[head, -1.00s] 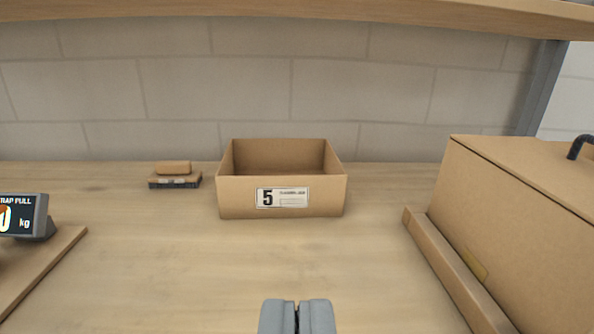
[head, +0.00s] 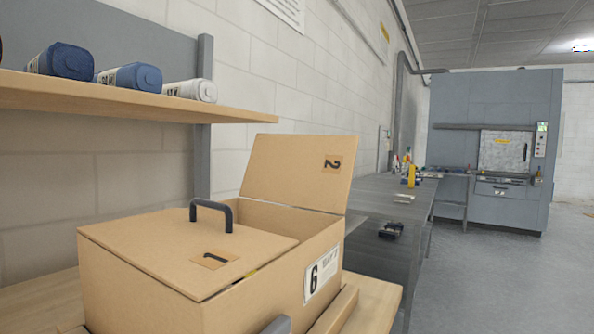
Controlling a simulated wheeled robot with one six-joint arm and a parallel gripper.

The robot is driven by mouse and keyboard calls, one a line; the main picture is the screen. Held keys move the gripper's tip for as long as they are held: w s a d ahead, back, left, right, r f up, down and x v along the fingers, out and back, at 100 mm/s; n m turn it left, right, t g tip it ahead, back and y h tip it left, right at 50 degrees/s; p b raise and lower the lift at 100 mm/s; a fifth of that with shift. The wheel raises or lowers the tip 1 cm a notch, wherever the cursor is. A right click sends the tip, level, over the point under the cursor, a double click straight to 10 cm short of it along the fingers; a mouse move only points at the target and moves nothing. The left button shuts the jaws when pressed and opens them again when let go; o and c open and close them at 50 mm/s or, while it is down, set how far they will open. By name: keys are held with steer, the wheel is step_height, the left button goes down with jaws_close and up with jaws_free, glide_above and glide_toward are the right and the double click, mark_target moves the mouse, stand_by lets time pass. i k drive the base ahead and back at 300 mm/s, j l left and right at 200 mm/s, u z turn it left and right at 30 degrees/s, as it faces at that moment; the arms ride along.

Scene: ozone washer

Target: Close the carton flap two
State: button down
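The brown carton (head: 220,290) stands on the wooden bench in the lower middle of the head view. Flap two (head: 295,172), marked 2, stands raised and leans outward at the carton's far right end. Flap one (head: 190,245), marked 1, lies flat over the near left part and bears a black handle (head: 212,212). The carton is open between the flaps, its inside mostly hidden. Only a grey tip of my gripper (head: 277,325) shows at the bottom edge, near the carton's front side. The rest of it is hidden, and I see nothing held.
A wooden shelf (head: 130,108) with several bottles (head: 130,77) hangs above left, ending near flap two. A grey table (head: 385,205) with small items lies beyond the bench. A large grey machine (head: 490,110) stands far right. The floor (head: 480,280) at right is clear.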

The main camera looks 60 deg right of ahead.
mark_target(311, 172)
steer(key=l+u, duration=0.1)
steer(key=l, duration=1.15)
steer(key=k+l+u, duration=0.15)
steer(key=l, duration=0.45)
steer(key=l+u, duration=0.1)
steer(key=l, duration=0.55)
steer(key=k+l+u, duration=0.1)
steer(key=l, duration=0.5)
steer(key=k+l, duration=0.1)
steer(key=l, duration=0.5)
steer(key=u, duration=0.05)
